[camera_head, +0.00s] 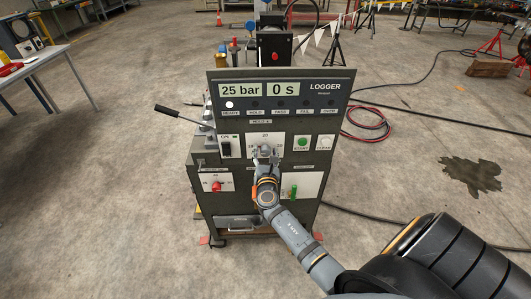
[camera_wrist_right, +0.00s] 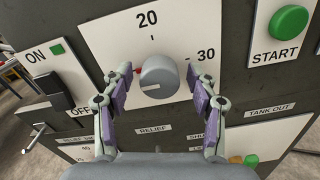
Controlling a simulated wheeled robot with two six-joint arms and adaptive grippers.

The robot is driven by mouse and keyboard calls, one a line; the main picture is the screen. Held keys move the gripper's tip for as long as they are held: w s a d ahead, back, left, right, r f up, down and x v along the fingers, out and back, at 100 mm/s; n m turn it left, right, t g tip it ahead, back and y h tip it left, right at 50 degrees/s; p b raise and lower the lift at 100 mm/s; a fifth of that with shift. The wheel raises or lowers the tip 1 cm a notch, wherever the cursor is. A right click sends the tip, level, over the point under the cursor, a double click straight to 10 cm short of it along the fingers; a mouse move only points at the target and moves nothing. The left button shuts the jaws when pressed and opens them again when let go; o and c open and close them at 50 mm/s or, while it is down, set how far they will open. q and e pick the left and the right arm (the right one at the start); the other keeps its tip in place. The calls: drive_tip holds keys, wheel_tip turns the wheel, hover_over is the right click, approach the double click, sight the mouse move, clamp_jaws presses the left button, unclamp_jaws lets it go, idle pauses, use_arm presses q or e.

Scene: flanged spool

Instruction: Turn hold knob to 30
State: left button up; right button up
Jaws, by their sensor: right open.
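The hold knob (camera_wrist_right: 158,78) is a grey round dial on a white plate (camera_wrist_right: 190,35) marked 20 at the top and 30 at the right. A small red mark shows at the knob's left side. In the right wrist view my right gripper (camera_wrist_right: 157,84) is open, with one purple-padded finger on each side of the knob. Gaps show between the fingers and the knob. In the head view my right gripper (camera_head: 265,163) is at the plate on the panel front and partly hides the knob. My left gripper is not in view.
The panel's display (camera_head: 280,90) reads 25 bar and 0 s, with the READY lamp lit. An ON/OFF switch (camera_wrist_right: 53,88) is left of the knob; a green START button (camera_wrist_right: 288,22) is upper right. A red knob (camera_head: 216,186) and green handle (camera_head: 293,191) sit below.

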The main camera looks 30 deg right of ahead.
drive_tip(key=c, duration=1.2)
